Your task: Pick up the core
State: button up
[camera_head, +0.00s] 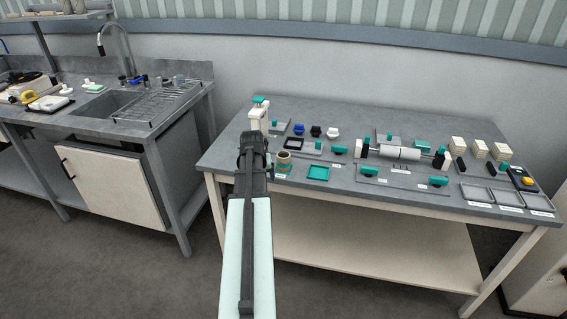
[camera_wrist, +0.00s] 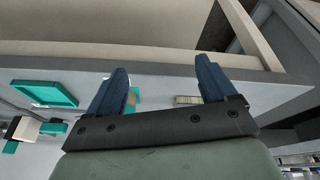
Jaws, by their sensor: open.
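A short brown tube, which looks like the core (camera_head: 284,159), stands upright near the front left of the grey table in the head view. My gripper (camera_head: 254,143) is just left of it there, apart from it; the fingers are hard to make out. In the wrist view my gripper (camera_wrist: 162,70) has its two blue fingers wide apart, with nothing held between them. A small tan and teal patch shows beside the left finger, mostly hidden; I cannot tell whether it is the core.
A teal square frame (camera_head: 318,173) lies right of the core. A white teal-topped post (camera_head: 259,117) stands behind my gripper. A roller (camera_head: 400,152) and grey trays (camera_head: 508,198) are further right. The grey table (camera_head: 225,150) is bare at its left edge.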

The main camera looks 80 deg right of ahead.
jog(key=s+d+r+m, duration=0.1)
jog(key=s+d+r, duration=0.25)
jog(key=r, duration=0.25)
jog(key=m+g, duration=0.2)
jog(key=m, duration=0.4)
send_near(283, 157)
jog(key=shift+x, duration=6.4)
jog(key=shift+w+d+h, duration=0.1)
jog(key=shift+d+h, duration=0.1)
jog(key=shift+h, duration=0.1)
jog(key=c, duration=1)
